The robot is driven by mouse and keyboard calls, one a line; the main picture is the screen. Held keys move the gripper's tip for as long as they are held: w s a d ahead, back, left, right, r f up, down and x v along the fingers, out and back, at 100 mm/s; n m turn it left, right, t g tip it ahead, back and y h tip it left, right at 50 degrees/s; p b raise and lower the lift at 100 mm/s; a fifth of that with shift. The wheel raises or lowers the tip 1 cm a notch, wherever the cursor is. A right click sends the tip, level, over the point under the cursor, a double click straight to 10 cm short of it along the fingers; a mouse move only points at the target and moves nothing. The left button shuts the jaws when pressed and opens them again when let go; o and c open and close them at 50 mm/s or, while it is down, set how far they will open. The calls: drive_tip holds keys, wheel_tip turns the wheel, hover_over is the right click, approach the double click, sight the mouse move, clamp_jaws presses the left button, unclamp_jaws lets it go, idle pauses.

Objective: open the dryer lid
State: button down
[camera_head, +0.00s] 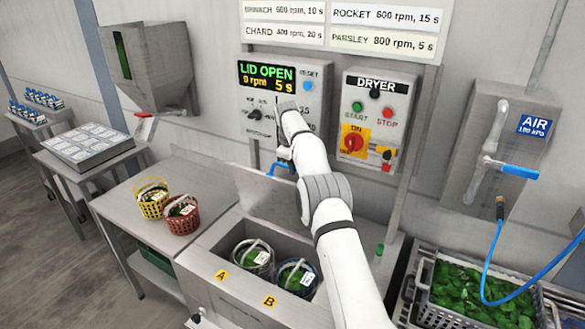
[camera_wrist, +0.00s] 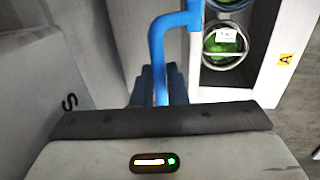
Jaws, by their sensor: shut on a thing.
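The dryer lid (camera_head: 262,192) is a grey panel standing raised at the back of the dryer box (camera_head: 210,245). Its blue handle (camera_head: 277,170) shows beside my wrist, and it also shows in the wrist view (camera_wrist: 157,50). My gripper (camera_wrist: 156,88) is shut on this handle; in the head view my own arm hides most of the grip. Inside the open box, a basket of greens (camera_head: 253,258) sits at mark A and a blue-rimmed basket (camera_head: 296,277) at mark B. The display (camera_head: 266,76) reads LID OPEN, 0 rpm, 5 s.
The dryer switch panel (camera_head: 373,118) is on the wall right of my arm. A yellow basket (camera_head: 152,203) and a red basket (camera_head: 181,221) stand on the left table. A crate of leaves (camera_head: 470,290) and a blue air hose (camera_head: 488,260) are at the right.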

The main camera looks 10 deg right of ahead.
drive_tip(key=shift+d+f, duration=0.15)
drive_tip(key=shift+f, duration=0.4)
drive_tip(key=c, duration=1.8)
unclamp_jaws()
drive_tip(key=o, duration=0.3)
drive_tip(key=shift+w, duration=0.3)
drive_tip(key=shift+o, duration=0.2)
drive_tip(key=shift+s+r, duration=0.15)
drive_tip(key=shift+r, duration=0.1)
drive_tip(key=shift+f, duration=0.1)
